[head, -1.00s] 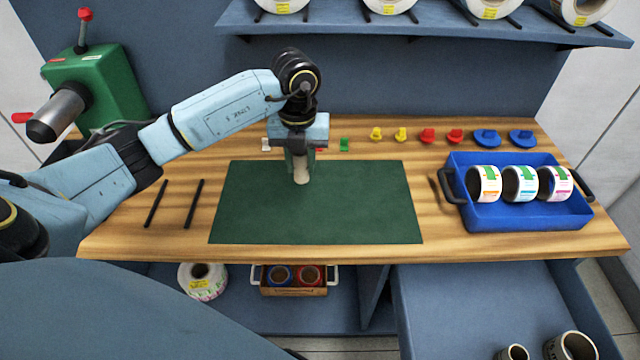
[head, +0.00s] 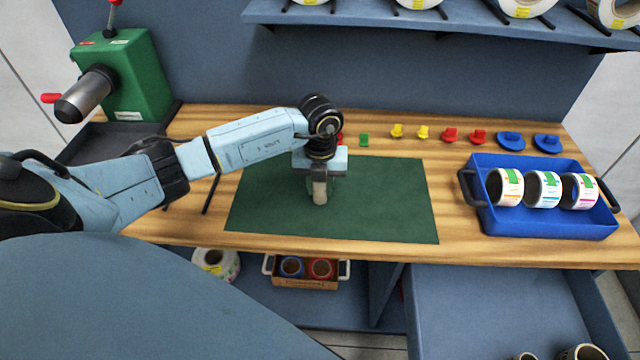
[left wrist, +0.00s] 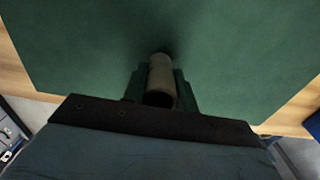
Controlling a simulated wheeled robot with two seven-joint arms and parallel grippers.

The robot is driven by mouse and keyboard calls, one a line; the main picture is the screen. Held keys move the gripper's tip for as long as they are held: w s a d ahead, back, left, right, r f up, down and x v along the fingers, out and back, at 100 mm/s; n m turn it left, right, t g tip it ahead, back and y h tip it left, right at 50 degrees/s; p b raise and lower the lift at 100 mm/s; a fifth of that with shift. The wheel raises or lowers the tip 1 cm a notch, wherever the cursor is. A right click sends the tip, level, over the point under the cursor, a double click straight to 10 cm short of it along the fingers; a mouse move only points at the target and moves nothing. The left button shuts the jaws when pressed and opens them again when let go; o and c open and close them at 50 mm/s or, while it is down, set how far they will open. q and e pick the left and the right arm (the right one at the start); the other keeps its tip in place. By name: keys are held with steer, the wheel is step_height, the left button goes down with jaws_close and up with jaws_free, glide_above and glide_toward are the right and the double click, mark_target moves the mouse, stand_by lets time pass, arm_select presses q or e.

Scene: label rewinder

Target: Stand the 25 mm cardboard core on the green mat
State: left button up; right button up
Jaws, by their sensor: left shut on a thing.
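The cardboard core (head: 319,196) is a narrow grey-brown tube. It is upright or nearly so over the middle of the green mat (head: 390,205). My left gripper (head: 320,186) is shut on the core from above. In the left wrist view the core (left wrist: 161,76) sits between the two green fingers of my left gripper (left wrist: 160,88), its open end facing the camera. Its far end points at the mat (left wrist: 80,50), with a dark shadow around it. I cannot tell whether it touches the mat. My right gripper is not in view.
A blue tray (head: 550,226) with label rolls stands right of the mat. Small coloured plugs (head: 450,135) line the back of the wooden bench. A green rewinder (head: 130,75) stands at the back left. The mat around the core is clear.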

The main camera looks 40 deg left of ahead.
arm_select(q)
steer(key=shift+f, duration=0.1)
steer(key=o, duration=0.5)
steer(key=shift+f, duration=0.1)
steer(key=o, duration=0.4)
steer(key=shift+o, duration=0.2)
step_height(320, 180, up, 12)
steer(key=shift+r, duration=0.25)
